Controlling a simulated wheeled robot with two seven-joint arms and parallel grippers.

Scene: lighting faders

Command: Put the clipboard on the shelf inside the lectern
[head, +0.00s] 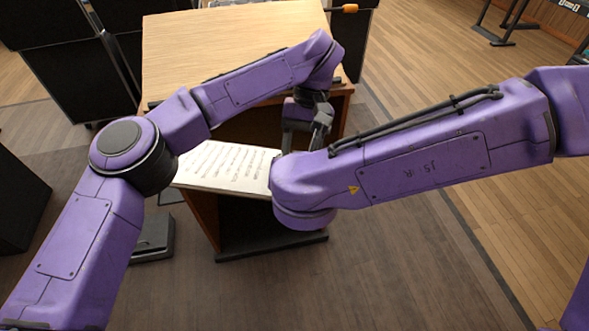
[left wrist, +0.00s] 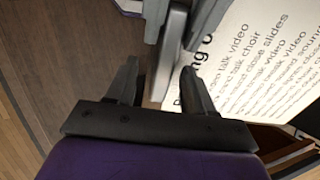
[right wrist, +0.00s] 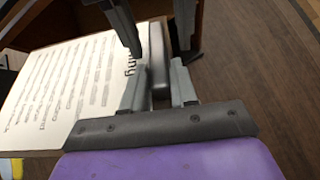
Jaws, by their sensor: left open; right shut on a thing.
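The clipboard (head: 222,166) carries a white printed sheet and is at the open front of the wooden lectern (head: 235,40), below its top. My right gripper (right wrist: 160,95) is shut on the grey clip (right wrist: 157,50) at the clipboard's edge. In the head view my right forearm hides this gripper. My left gripper (head: 303,142) is open. In the left wrist view its fingers (left wrist: 160,75) are on either side of the same grey clip (left wrist: 166,60), close to the right gripper's fingers. The lectern's interior is dark, and my arms and the clipboard hide the shelf.
Black cabinets (head: 60,65) stand at the left of the lectern. A dark box (head: 155,240) lies on the floor at its front left. An orange-handled thing (head: 342,9) is at its top right corner. The wooden floor (head: 470,130) at the right is mostly clear.

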